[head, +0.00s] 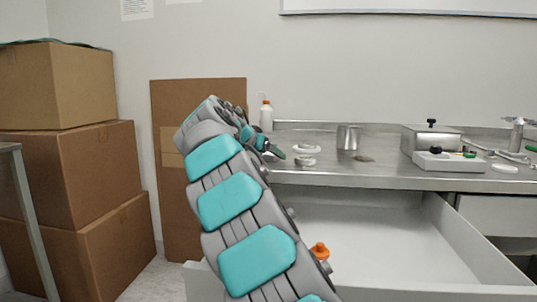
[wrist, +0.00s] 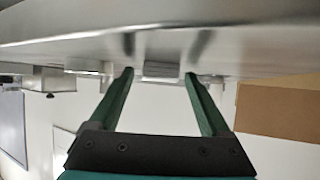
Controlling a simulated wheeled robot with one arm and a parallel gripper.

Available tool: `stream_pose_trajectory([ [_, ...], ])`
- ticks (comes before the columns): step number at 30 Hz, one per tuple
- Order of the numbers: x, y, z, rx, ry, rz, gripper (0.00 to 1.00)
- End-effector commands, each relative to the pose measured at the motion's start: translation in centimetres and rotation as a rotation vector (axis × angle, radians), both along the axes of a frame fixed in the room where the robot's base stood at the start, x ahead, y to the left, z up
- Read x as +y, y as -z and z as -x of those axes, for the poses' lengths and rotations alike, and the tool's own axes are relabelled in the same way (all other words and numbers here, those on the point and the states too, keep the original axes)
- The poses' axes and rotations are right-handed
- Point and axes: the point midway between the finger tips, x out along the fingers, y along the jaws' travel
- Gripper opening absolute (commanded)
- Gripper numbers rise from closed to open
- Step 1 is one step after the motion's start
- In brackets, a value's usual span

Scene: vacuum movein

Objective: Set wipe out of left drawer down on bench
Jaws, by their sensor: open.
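The steel bench (head: 385,178) runs along the wall, and its top fills the upper part of the wrist view, which looks upside down. My gripper (head: 275,151) is at the bench's left end, low by the top. In the wrist view my gripper (wrist: 158,75) has its two green fingers wide apart with nothing held between them. The drawer (head: 390,235) under the bench is pulled out; its visible floor is bare, and my arm hides its left part. I cannot make out the wipe for certain; a small flat grey-brown piece (head: 364,158) lies on the bench.
A steel beaker (head: 348,137), white rings (head: 307,149) and an orange-capped bottle (head: 266,115) stand near my gripper. A white device (head: 449,161) and a steel box (head: 431,138) are at the right. Cardboard boxes (head: 85,165) are stacked at the left.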

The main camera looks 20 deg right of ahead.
Motion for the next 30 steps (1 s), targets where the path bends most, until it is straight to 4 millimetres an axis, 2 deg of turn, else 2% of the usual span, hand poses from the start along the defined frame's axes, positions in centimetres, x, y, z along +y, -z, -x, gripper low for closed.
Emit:
stream_pose_trajectory([
  [6, 0.0, -0.4, 0.0, 0.000, 0.000, 0.000, 0.81],
  [11, 1.2, -1.1, 0.7, -0.002, -0.002, 0.002, 0.81],
  [24, 7.4, -5.2, 4.8, -0.004, -0.003, 0.000, 0.81],
  [30, 8.7, -6.0, 5.8, -0.001, 0.000, -0.001, 0.81],
])
